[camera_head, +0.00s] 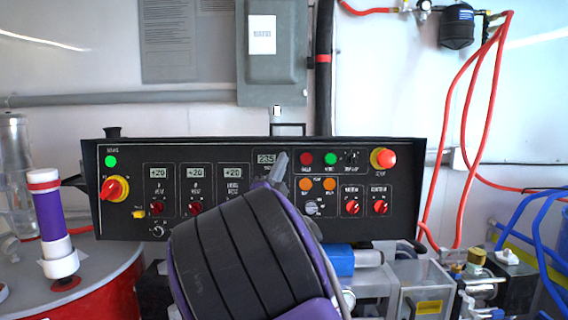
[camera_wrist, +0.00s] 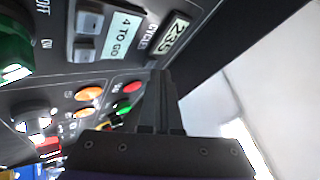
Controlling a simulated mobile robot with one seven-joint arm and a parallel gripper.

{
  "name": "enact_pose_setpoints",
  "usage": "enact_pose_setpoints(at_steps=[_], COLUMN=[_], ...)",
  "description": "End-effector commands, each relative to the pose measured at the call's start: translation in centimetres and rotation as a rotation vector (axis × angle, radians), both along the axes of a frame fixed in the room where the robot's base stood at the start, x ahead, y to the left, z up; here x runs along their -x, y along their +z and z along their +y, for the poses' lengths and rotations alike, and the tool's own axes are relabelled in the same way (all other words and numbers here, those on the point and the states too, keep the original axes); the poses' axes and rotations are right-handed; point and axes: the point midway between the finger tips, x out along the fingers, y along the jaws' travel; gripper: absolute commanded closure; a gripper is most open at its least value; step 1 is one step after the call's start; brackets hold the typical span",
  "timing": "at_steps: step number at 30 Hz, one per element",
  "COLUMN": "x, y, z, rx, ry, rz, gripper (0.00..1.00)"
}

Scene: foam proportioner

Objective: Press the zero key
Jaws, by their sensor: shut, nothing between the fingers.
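The black control panel (camera_head: 130,220) spans the head view, with a small counter display (camera_head: 266,158) near its top middle. My gripper (camera_head: 281,160) is in front of the panel, its tip just right of and overlapping that display. In the wrist view the shut fingers (camera_wrist: 158,78) point at the panel, just below the counter display (camera_wrist: 168,38). Two grey keys (camera_wrist: 88,20) and (camera_wrist: 85,48) sit beside a "4 TO GO" label (camera_wrist: 122,35), to the left of the fingertips. I cannot read which one is the zero key. Contact with the panel cannot be told.
Red, green and orange round buttons (camera_head: 318,184) lie right of the gripper. A red emergency knob (camera_head: 383,158) is at the panel's right end. A red-and-yellow switch (camera_head: 114,189) is at the left. Red hoses (camera_head: 470,120) hang at right. A red drum (camera_head: 90,295) stands at lower left.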

Motion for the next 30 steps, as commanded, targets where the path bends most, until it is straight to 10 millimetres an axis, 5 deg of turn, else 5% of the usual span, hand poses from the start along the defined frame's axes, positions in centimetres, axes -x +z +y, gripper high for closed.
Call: enact_pose_setpoints(at_steps=[30], x=[-0.80], y=[-0.16], z=[0.01], rx=[0.000], ry=[0.000], rz=[0.001], gripper=[1.00])
